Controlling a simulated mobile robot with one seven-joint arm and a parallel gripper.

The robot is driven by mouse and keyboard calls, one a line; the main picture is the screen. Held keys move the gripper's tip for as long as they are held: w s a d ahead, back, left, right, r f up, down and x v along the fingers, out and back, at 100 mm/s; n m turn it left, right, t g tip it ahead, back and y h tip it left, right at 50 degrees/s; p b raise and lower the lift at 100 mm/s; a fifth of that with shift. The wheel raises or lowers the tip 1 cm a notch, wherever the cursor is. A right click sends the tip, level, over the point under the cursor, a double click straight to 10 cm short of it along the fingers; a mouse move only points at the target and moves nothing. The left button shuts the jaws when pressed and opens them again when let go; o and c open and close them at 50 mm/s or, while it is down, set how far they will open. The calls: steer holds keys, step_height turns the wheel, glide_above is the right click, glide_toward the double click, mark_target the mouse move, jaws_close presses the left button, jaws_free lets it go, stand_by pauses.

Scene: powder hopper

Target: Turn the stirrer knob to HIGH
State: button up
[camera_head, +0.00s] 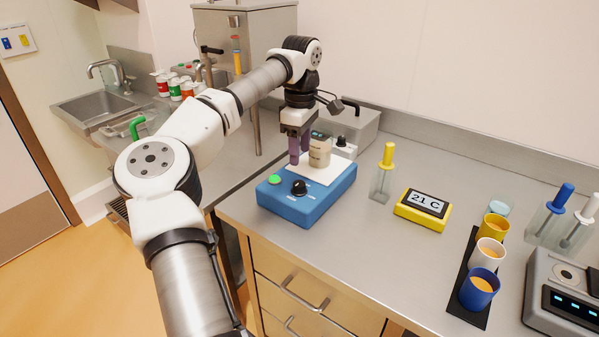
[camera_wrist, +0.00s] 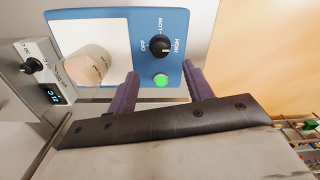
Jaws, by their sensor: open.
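The blue stirrer (camera_head: 310,210) stands on the bench, with a black knob (camera_head: 299,187) and a green button (camera_head: 274,179) on its front panel. In the wrist view the knob (camera_wrist: 160,46) sits amid the labels OFF, LOW and HIGH; its pointer is too small to read surely. My gripper (camera_head: 299,153) is open and empty, with purple fingers, above the stirrer's rear left part. In the wrist view my gripper (camera_wrist: 162,74) has its fingertips on either side of the green button, with the knob farther ahead, apart from the fingers.
A beaker (camera_head: 320,152) stands on the stirrer's white plate, close to my fingers. A grey box with a knob and display (camera_wrist: 42,72) is behind it. A yellow-handled tool (camera_head: 387,160) and yellow thermometer (camera_head: 423,208) stand to the right. Bench between them is clear.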

step_height(320, 180, up, 5)
steer(key=shift+w+f, duration=0.1)
steer(key=shift+d, duration=0.1)
stand_by(0.3)
